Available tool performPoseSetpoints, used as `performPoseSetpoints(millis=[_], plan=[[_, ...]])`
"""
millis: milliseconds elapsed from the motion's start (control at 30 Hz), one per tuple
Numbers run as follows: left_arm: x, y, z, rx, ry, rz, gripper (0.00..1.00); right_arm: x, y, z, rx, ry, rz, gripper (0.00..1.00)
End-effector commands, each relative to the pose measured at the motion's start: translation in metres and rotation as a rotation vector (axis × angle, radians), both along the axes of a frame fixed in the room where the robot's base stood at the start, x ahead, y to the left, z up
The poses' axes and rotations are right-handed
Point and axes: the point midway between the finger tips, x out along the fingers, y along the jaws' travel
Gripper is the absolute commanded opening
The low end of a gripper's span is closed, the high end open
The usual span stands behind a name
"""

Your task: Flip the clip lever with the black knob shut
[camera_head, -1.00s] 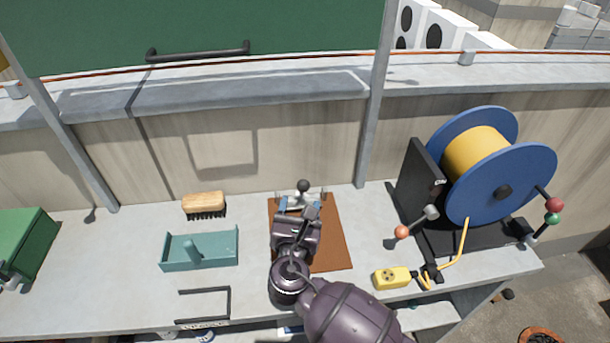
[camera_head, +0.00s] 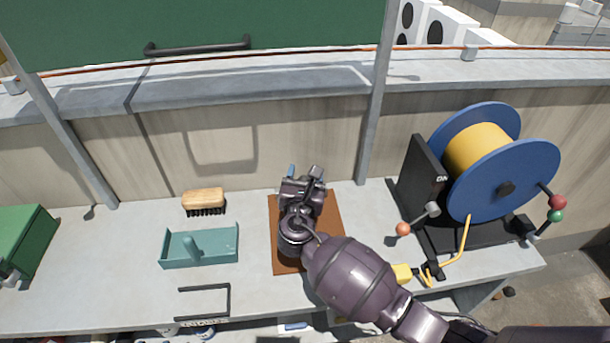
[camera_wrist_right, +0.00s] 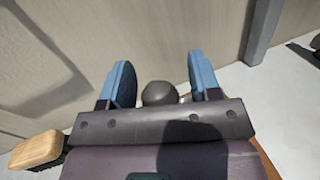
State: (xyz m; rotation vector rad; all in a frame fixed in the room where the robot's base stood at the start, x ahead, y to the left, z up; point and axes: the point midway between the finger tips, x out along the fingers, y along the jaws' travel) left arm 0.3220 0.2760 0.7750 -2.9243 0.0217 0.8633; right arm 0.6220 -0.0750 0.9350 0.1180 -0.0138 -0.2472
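The black knob (camera_wrist_right: 160,93) shows as a dark round ball in the right wrist view, between the two blue fingers of my right gripper (camera_wrist_right: 162,72). The fingers are spread, with a gap visible on each side of the knob. In the head view my right gripper (camera_head: 304,177) is over the far part of the brown mat (camera_head: 330,232) and hides the knob and clip lever. How the lever stands cannot be seen. My left gripper is not in view.
A wooden brush (camera_head: 203,196) and a teal tray (camera_head: 222,260) lie left of the mat. A wall (camera_head: 225,160) rises behind the bench.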

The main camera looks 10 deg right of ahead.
Motion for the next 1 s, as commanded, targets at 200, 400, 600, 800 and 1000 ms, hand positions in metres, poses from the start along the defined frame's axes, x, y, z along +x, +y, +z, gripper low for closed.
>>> performPoseSetpoints(millis=[200,400,600,800,1000], plan=[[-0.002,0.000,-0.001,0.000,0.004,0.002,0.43,0.000,0.000,0.000,0.000,0.000,0.000,0.23],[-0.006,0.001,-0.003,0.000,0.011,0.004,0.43,0.000,0.000,0.000,0.000,0.000,0.000,0.00],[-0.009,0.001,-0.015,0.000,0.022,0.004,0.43,-0.003,0.000,-0.005,-0.002,-0.035,-0.002,0.00],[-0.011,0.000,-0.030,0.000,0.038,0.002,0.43,-0.009,0.000,-0.008,-0.001,-0.109,-0.003,0.00],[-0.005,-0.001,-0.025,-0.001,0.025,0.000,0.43,-0.011,0.000,-0.004,0.001,-0.126,-0.001,0.00]])
